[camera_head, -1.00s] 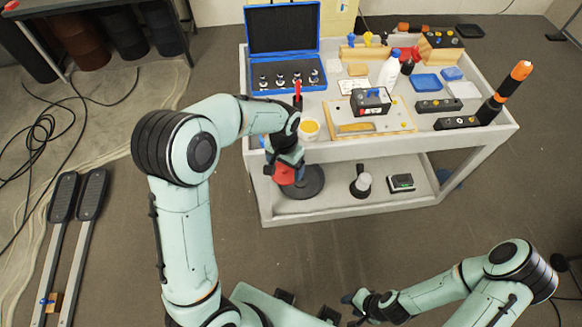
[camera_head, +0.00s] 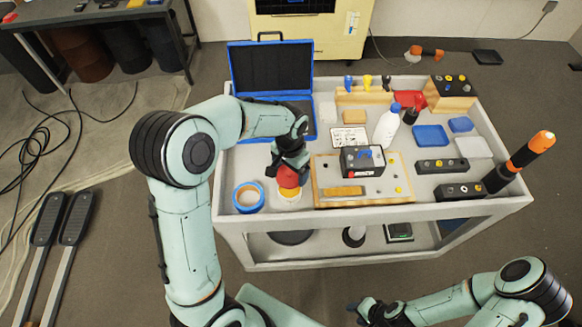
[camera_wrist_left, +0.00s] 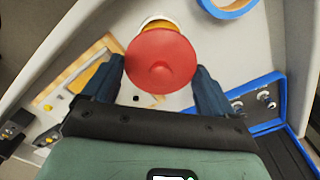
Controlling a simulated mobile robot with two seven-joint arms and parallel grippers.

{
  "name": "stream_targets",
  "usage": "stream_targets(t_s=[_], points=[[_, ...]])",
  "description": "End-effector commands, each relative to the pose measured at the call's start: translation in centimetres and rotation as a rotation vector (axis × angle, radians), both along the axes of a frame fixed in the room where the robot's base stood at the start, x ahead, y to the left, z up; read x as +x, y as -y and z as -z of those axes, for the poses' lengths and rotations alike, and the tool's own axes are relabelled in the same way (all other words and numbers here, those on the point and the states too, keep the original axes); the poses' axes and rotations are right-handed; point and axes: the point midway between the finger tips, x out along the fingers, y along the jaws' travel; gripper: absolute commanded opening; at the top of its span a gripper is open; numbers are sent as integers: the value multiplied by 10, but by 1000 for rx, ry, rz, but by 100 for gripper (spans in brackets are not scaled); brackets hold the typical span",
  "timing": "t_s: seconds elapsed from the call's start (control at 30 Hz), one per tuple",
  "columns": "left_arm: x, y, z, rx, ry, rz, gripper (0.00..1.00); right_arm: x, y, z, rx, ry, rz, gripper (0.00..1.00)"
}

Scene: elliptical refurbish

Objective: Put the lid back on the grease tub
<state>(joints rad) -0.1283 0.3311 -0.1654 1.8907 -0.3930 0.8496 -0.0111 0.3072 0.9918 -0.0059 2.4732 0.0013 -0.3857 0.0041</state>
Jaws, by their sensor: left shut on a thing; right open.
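My left gripper (camera_head: 290,163) is shut on the red lid (camera_head: 289,178) and holds it over the grease tub (camera_head: 289,197). In the left wrist view the round red lid (camera_wrist_left: 160,62) sits between the two fingers and hides most of the tub. The tub's pale rim (camera_wrist_left: 156,20) shows past the lid's upper edge, so the two look slightly offset from this angle. I cannot tell whether lid and tub touch. My right gripper (camera_head: 363,309) is open and empty, low in front of the cart.
A blue tape roll (camera_head: 248,197) stands just left of the tub. A wooden board (camera_head: 325,190) bearing a black box (camera_head: 362,160) lies close on the right. An open blue case (camera_head: 272,72) is behind my left forearm. A white bottle (camera_head: 387,124) stands further back.

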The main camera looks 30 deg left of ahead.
Motion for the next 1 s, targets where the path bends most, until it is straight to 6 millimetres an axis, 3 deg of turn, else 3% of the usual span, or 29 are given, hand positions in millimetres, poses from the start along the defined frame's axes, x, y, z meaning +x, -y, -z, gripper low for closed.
stream_targets(t_s=[0.6, 1.0], points=[[-2, 0, 55, 0, -4, -1, 58, -29, 0, 33, 0, -32, 0, 43], [0, 0, 61, 0, 0, -1, 58, -31, 0, 37, 0, -36, 0, 43]])
